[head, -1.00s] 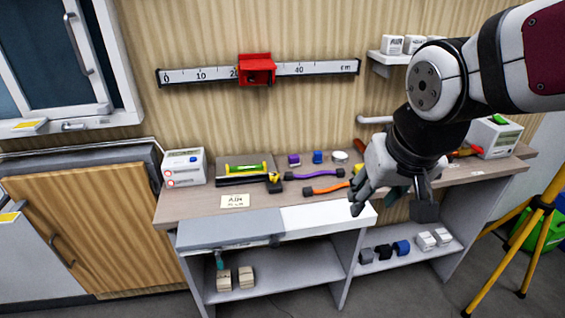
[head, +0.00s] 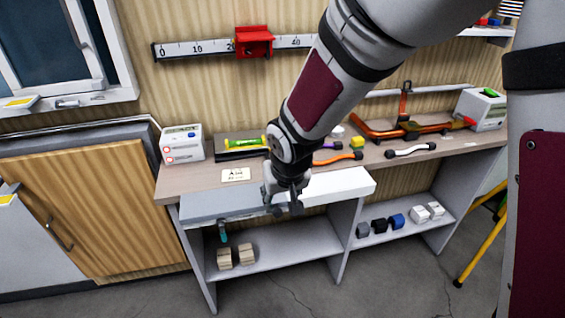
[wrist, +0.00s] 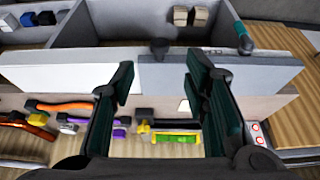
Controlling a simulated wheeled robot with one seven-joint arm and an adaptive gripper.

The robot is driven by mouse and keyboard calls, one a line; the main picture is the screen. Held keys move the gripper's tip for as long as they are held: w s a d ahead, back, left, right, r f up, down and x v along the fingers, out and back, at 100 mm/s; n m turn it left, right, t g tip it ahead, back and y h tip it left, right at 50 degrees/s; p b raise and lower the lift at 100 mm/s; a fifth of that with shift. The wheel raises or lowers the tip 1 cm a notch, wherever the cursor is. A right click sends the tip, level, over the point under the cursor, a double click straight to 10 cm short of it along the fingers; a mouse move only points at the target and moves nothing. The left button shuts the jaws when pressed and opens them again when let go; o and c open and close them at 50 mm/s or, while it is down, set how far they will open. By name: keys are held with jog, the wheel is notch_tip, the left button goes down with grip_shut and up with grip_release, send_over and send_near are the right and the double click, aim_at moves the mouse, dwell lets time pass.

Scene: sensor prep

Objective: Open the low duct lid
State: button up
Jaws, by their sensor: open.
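A long low duct runs along the bench's front edge. Its left part is a grey panel (head: 215,204) and its right part a white panel (head: 343,184); I cannot tell for sure which is the lid. In the wrist view the grey panel (wrist: 190,75) and white panel (wrist: 60,75) meet near a small dark knob (wrist: 158,47). My gripper (head: 286,208) hangs at this join in the head view, hiding part of it. In the wrist view my gripper (wrist: 160,85) is open and empty, its fingers spread either side of the join. Contact cannot be told.
A teal-handled item (head: 223,232) hangs below the grey panel. Wooden blocks (head: 235,256) and several dark and white blocks stand on the lower shelves. Cables, a green level (head: 245,142) and a white device (head: 182,144) lie on the benchtop. The floor in front is clear.

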aim_at(278, 211)
jog(key=x, duration=0.8)
jog(key=shift+w+f+b, duration=0.15)
jog(key=shift+f+b, duration=0.15)
jog(key=shift+c, duration=0.6)
grip_shut()
